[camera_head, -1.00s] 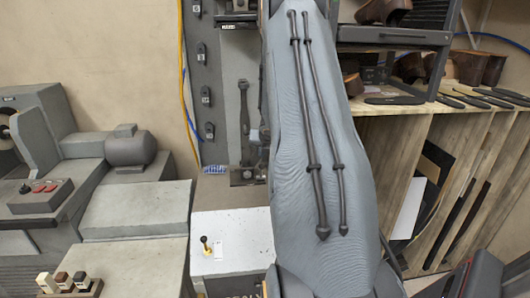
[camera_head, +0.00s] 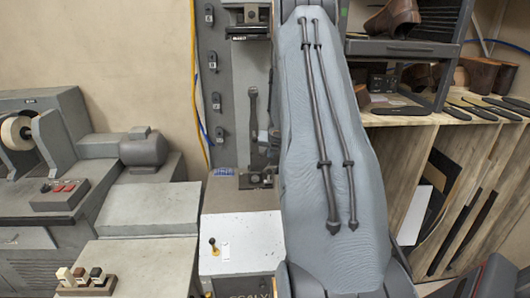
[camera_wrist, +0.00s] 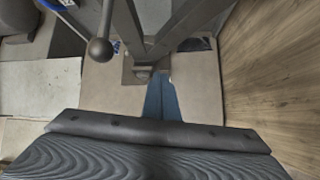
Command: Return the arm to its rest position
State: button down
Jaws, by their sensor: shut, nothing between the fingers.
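My grey arm link fills the middle of the head view, upright, with two dark rods along it. It hides part of the tall grey machine (camera_head: 229,95) behind it. My gripper is not clearly seen in the head view. In the wrist view, two narrow blue fingers (camera_wrist: 159,80) lie close together, shut, with nothing seen between them. They point toward the grey metal post and braces (camera_wrist: 145,52) of a machine. A dark ball-ended rod (camera_wrist: 100,48) stands to their left.
A grinder bench (camera_head: 148,208) is farther left. At right are a wooden rack (camera_head: 410,145) and a shelf with a brown shoe (camera_head: 393,18). A wood panel (camera_wrist: 275,75) fills the wrist view's right.

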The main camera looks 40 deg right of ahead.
jog(key=s+a+r+m+g+b, duration=0.1)
jog(key=s+a+r+m+b, duration=0.15)
jog(key=a+m, duration=0.7)
jog(key=s+a+r+m+g+b, duration=0.1)
jog(key=s+a+m+b, duration=0.2)
jog(key=a, duration=1.2)
jog(key=s+a+f+m+g+y+b, duration=0.1)
jog(key=s+a+m+y, duration=0.1)
jog(key=s+a+m, duration=0.5)
jog(key=s+a+f+m+g+y+b, duration=0.1)
jog(key=s+a+f+m+g, duration=0.1)
jog(key=s+a+m, duration=0.5)
jog(key=s+a, duration=0.6)
jog(key=a, duration=0.2)
jog(key=shift+s+y+b, duration=0.2)
jog(key=shift+y+b, duration=0.1)
jog(key=shift+y, duration=0.1)
jog(key=shift+m, duration=0.25)
